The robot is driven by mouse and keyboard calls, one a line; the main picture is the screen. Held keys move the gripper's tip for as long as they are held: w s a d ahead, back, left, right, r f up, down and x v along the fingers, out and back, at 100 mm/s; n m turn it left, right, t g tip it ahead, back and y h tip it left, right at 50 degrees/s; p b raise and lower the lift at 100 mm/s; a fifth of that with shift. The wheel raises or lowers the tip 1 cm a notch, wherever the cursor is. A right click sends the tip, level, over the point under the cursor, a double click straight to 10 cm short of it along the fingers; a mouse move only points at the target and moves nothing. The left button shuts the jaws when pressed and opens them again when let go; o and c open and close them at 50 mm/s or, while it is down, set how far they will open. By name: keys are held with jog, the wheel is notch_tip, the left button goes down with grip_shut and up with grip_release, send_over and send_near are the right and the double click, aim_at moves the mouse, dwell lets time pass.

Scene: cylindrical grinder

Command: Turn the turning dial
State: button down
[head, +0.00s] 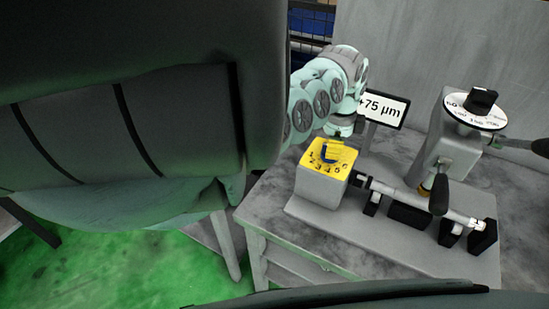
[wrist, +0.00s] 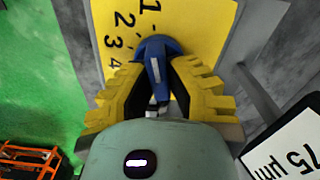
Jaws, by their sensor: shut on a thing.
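The turning dial is a blue knob (head: 332,153) on a yellow numbered plate (head: 312,158), which tops a grey box. In the wrist view the blue dial (wrist: 152,48) stands between the yellow fingers of my gripper (wrist: 157,78), on the yellow plate (wrist: 195,22). The fingers are shut on the dial's blue grip bar, one on each side. The numbers 1 to 4 show left of the dial there. In the head view my gripper (head: 338,136) is over the dial, and its fingertips are hard to make out.
A display reading +75 µm (head: 386,109) stands behind the box. To the right are a grinding fixture with a shaft (head: 405,193) and a black knob (head: 482,99) on a white graduated disc. All stand on a grey table; the green floor (head: 130,270) is left.

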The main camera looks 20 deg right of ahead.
jog(key=shift+f+n, duration=0.1)
jog(key=shift+n, duration=0.2)
jog(key=shift+w+n+b, duration=0.15)
jog(key=shift+n+b, duration=0.55)
jog(key=shift+n, duration=1.8)
jog(key=c, duration=0.9)
grip_release()
jog(key=shift+c, duration=0.2)
